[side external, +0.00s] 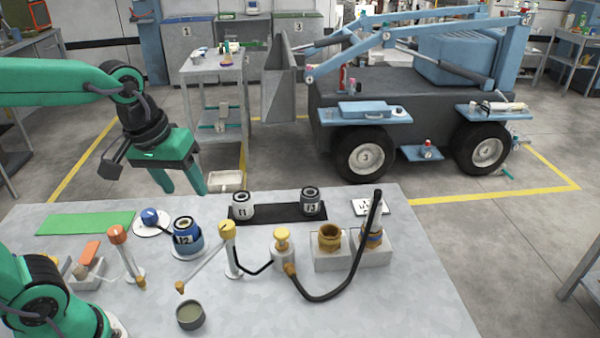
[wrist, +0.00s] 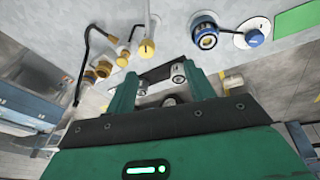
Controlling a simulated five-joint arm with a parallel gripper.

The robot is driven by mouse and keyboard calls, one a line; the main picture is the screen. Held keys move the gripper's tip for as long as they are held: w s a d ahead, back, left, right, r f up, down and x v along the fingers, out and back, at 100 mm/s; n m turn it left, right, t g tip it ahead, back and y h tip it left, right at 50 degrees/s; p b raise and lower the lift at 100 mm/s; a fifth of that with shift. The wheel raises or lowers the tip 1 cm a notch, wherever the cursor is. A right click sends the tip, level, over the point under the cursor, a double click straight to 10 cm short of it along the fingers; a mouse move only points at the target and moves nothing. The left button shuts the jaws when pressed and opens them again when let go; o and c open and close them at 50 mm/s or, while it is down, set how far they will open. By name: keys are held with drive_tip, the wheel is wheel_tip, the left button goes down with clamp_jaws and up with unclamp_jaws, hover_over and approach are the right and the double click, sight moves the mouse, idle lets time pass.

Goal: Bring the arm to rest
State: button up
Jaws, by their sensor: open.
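My green arm reaches in from the left in the side external view. My gripper (side external: 182,188) hangs above the table's back edge, fingers pointing down, open and empty. In the wrist view my gripper (wrist: 163,90) shows two green fingers apart with nothing held between them. Beyond the fingers, in the background, are the white reel 11 (side external: 243,205) and the grey reel 13 (side external: 311,201) on a black strip (side external: 277,213). The blue reel 12 (side external: 187,235) stands on a round plate, in front of the gripper in the side external view.
The grey table (side external: 400,300) carries a green mat (side external: 86,223), a blue-knobbed disc (side external: 150,218), a yellow-topped post (side external: 228,235), a black hose (side external: 330,293), brass fittings (side external: 329,238) and a small cup (side external: 190,315). A blue-and-grey vehicle (side external: 350,100) stands behind. The table's front right is clear.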

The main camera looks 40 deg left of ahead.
drive_tip(key=shift+s+a+r+m+t, duration=0.1)
drive_tip(key=shift+s+a+m+t, duration=0.25)
drive_tip(key=shift+s+m, duration=0.5)
drive_tip(key=shift+s+a+r+m+t, duration=0.15)
drive_tip(key=shift+s+m+t, duration=0.35)
drive_tip(key=shift+s+m, duration=0.3)
drive_tip(key=shift+s+a+m+t, duration=0.25)
drive_tip(key=shift+s+m+t, duration=0.2)
drive_tip(key=shift+s+m, duration=0.35)
